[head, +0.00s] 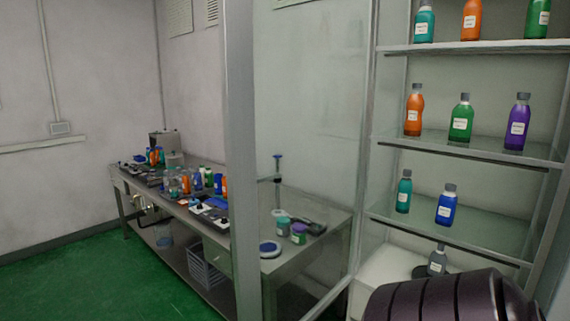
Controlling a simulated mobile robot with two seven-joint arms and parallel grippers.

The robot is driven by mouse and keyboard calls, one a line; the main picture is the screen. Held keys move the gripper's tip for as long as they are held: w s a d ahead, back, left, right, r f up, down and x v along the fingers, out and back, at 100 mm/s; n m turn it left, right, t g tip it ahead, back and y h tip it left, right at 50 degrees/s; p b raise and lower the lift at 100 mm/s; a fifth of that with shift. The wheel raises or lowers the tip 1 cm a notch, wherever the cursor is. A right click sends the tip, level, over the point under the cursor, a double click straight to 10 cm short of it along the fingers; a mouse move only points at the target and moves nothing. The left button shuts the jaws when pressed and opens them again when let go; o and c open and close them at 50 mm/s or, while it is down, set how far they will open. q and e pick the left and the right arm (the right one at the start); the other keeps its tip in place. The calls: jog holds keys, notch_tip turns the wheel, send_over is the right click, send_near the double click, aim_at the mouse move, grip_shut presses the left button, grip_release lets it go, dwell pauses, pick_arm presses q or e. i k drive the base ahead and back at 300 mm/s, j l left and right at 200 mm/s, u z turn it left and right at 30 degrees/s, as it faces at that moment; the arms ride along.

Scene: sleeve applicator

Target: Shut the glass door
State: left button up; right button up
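The glass door (241,130) shows as a tall clear pane with a wide grey upright along its left edge. It stands open, swung out to the left of the shelf cabinet (470,147), and the workbench shows through its glass. The cabinet front is open to view, with coloured bottles on its shelves. The door's top and the bottom of its left upright are cut off by the picture edges. I cannot make out a handle. Neither of my grippers is in view.
A long metal workbench (335,222) with bottles, jars and devices runs along the wall behind the door. A basket (205,270) sits beneath it. Green floor (75,285) is clear at the lower left. A dark ribbed shape (450,300) covers the lower right corner.

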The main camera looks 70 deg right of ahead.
aim_at(235, 23)
jog(key=i+u, duration=0.4)
jog(key=i, duration=0.6)
jog(key=i+z, duration=0.45)
jog(key=i+j+z, duration=0.1)
jog(key=i+z, duration=0.35)
jog(key=i+l+z, duration=0.1)
jog(key=z, duration=0.35)
jog(key=i+z, duration=0.25)
jog(key=z, duration=0.2)
jog(key=i+j+z, duration=0.1)
jog(key=z, duration=0.35)
jog(key=i+z, duration=0.15)
jog(key=z, duration=0.35)
jog(key=i+z, duration=0.1)
jog(key=z, duration=0.35)
jog(key=i+j+z, duration=0.1)
jog(key=z, duration=1.2)
jog(key=j+u, duration=0.15)
jog(key=j, duration=1.05)
jog(key=k, duration=0.05)
